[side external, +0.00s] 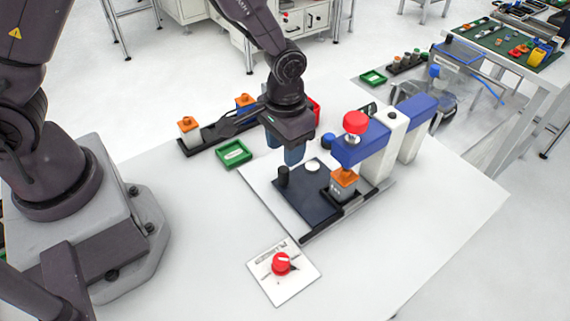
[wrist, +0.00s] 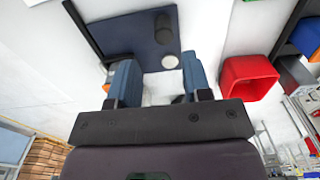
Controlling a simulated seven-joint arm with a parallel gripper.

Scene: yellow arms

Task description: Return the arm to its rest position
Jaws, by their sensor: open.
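My gripper (side external: 285,153) hangs over the table, fingers down, behind a dark blue plate (side external: 300,196). In the wrist view my gripper (wrist: 157,92) has its two blue fingers spread with nothing between them. The plate (wrist: 120,35) also shows there, with a black cylinder (wrist: 163,28) and a white round disc (wrist: 170,62) on it. My arm reaches in from above and is bent over the work.
A blue and white press with a red knob (side external: 355,122) stands right of my gripper, above an orange-topped grey block (side external: 343,183). A green tray (side external: 234,153) lies to the left. The table's front left is clear.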

